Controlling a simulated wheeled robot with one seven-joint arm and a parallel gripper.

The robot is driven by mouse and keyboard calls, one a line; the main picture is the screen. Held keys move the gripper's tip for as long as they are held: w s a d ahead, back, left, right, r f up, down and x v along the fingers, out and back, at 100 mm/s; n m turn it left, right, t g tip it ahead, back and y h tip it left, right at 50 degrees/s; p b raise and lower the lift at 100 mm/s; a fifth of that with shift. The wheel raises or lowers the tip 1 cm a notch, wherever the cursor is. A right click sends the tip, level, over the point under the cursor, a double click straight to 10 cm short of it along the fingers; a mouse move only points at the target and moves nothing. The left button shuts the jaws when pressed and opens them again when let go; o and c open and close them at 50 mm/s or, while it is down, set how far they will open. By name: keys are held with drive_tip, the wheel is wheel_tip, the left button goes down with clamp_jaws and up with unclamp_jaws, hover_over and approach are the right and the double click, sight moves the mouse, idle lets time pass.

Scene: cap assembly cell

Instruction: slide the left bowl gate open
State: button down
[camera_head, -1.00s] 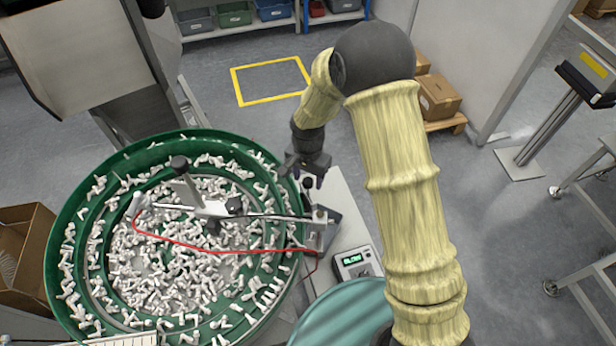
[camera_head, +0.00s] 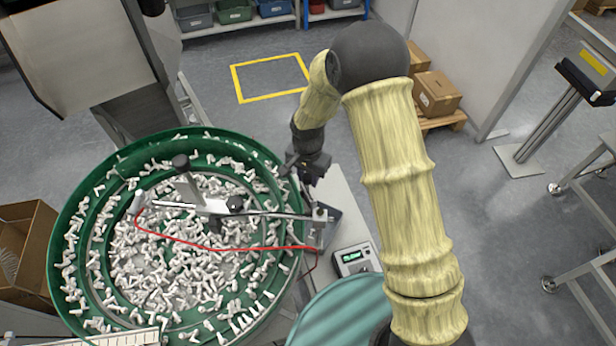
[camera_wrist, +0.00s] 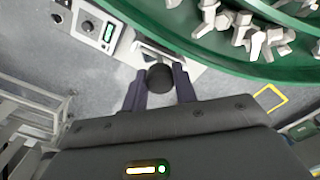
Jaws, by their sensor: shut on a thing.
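The left bowl (camera_head: 62,215) is a green vibrating bowl full of small white parts, at the left in the head view. My gripper (camera_head: 306,180) is at the bowl's right rim. In the wrist view a round black knob (camera_wrist: 160,77) sits between the two fingers of my gripper (camera_wrist: 159,84), which are shut on it. I take the knob to be the handle of the gate. A pale metal piece (camera_wrist: 150,52) lies just beyond the knob, beside the bowl's green wall. In the head view my gripper hides the knob, and how far the gate stands open cannot be told.
A metal rod on a post (camera_head: 315,228) and a red cable (camera_head: 200,246) cross the bowl near my gripper. A control box (camera_head: 354,260) with a green display stands at lower right. A teal round surface (camera_head: 340,312) lies below it. Open floor is behind.

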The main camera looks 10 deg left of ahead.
wheel_tip(320, 180, up, 3)
drive_tip(key=shift+r+p, duration=0.1)
drive_tip(key=shift+p, duration=0.25)
drive_tip(key=c, duration=1.1)
unclamp_jaws()
wheel_tip(320, 180, up, 17)
drive_tip(key=b, duration=0.4)
drive_tip(key=shift+b, duration=0.35)
drive_tip(key=shift+r, duration=0.1)
